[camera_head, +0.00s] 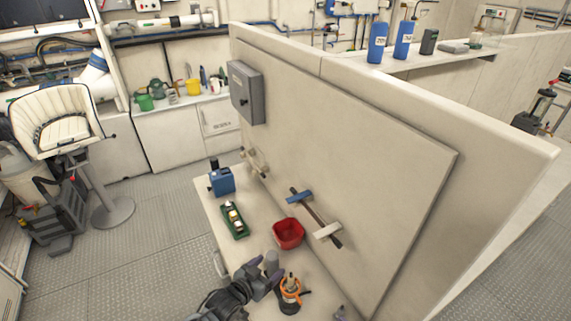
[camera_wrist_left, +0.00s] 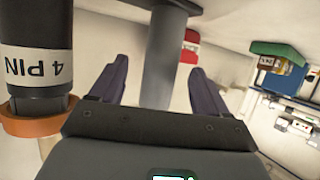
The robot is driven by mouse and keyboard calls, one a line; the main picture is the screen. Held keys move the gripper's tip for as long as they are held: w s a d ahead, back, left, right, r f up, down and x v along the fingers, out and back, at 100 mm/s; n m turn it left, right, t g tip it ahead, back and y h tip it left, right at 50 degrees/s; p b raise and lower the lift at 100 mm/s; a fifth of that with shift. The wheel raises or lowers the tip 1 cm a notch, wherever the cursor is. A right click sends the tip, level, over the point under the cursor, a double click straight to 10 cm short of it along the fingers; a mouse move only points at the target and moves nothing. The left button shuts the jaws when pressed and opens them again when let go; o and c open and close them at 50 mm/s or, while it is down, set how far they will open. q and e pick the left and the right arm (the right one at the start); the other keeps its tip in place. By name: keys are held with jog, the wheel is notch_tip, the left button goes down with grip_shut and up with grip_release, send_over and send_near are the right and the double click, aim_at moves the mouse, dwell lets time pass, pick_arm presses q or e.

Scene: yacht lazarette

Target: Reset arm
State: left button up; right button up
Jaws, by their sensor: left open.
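My left gripper (camera_head: 266,276) is low in the head view, above the front of the white bench. Its jaws are open. In the left wrist view its two dark fingers (camera_wrist_left: 157,85) stand apart, with a grey cylindrical post (camera_wrist_left: 158,60) showing between and beyond them. I cannot tell whether they touch it. To the gripper's right in the head view is an orange-ringed item (camera_head: 290,291). In the left wrist view a black connector labelled "4 PIN" (camera_wrist_left: 36,60), with an orange ring (camera_wrist_left: 30,122) around it, is close on the left. My right gripper is not in view.
The bench (camera_head: 262,210) also holds a red bin (camera_head: 288,234), a green tray (camera_head: 235,221) with small items, and a blue box (camera_head: 222,181). An upright panel (camera_head: 350,160) with a grey box (camera_head: 245,92) borders its right side. Open floor (camera_head: 150,235) lies left.

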pick_arm(q)
jog(key=s+a+n+g+y, duration=0.25)
jog(key=s+a, duration=0.25)
jog(key=s, duration=0.7)
jog(key=s+a+r+n+g+y, duration=0.1)
jog(key=s+a+g+y, duration=0.15)
jog(key=s+a, duration=0.65)
jog(key=s+a+n+g+y, duration=0.1)
jog(key=s+a+g+y, duration=0.15)
jog(key=s, duration=1.25)
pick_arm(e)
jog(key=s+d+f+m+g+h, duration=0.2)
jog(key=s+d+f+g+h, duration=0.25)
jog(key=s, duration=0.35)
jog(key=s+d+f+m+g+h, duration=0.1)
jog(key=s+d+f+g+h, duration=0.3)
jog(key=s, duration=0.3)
pick_arm(q)
notch_tip(320, 180, up, 13)
jog(key=p, duration=1.2)
jog(key=shift+s+f+p, duration=0.15)
jog(key=shift+s+p, duration=0.05)
jog(key=shift+p, duration=0.1)
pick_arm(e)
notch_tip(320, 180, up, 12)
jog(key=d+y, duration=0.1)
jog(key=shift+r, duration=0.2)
